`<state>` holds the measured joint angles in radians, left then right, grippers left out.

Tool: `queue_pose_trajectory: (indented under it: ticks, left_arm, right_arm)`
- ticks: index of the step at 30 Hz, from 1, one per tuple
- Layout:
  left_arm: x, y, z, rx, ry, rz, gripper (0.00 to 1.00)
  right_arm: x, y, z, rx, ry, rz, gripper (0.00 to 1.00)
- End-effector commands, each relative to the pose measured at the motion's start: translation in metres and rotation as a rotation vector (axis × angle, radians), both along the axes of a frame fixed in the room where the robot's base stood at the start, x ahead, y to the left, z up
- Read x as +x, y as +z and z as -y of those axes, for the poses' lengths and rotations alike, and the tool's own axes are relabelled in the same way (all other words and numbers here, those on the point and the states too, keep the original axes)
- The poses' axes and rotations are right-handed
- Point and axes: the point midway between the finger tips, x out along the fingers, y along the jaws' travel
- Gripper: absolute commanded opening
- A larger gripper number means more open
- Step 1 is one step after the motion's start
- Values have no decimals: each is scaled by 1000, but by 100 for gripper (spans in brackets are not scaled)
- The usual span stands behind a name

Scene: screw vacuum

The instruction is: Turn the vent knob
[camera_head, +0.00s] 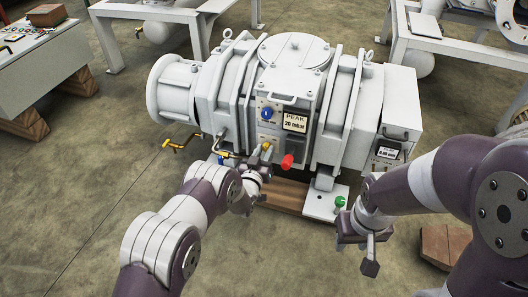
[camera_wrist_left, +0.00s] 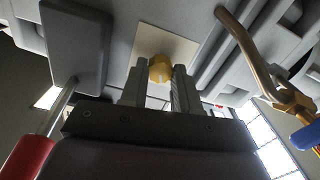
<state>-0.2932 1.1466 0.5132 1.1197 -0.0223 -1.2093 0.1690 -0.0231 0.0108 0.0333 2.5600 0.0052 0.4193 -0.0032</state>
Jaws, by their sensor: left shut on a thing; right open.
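A small yellow knob (camera_head: 266,146) sits low on the front of the grey vacuum pump, on a pale square plate (camera_wrist_left: 180,45). In the left wrist view the yellow knob (camera_wrist_left: 160,68) is between my left fingertips. My left gripper (camera_head: 264,158) is shut on this knob, with the arm reaching up from below. The wrist view (camera_wrist_left: 158,82) shows one finger on each side of it. My right gripper (camera_head: 366,246) is open and empty, low in front of the pump's right end. No label for the vent knob is readable.
A red handle (camera_head: 287,161) juts out just right of my left gripper. A brass valve pipe (camera_head: 180,143) is on the left. A green knob (camera_head: 340,201) is at the base.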

Motion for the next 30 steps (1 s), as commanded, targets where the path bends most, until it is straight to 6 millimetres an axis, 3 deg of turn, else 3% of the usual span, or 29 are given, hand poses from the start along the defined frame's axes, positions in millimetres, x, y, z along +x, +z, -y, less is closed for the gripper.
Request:
queue_pose_trajectory:
  ticks: [30]
  left_arm:
    - [-1,-2,0,846,-1,271,0]
  right_arm:
    - [0,12,0,0,0,0,43]
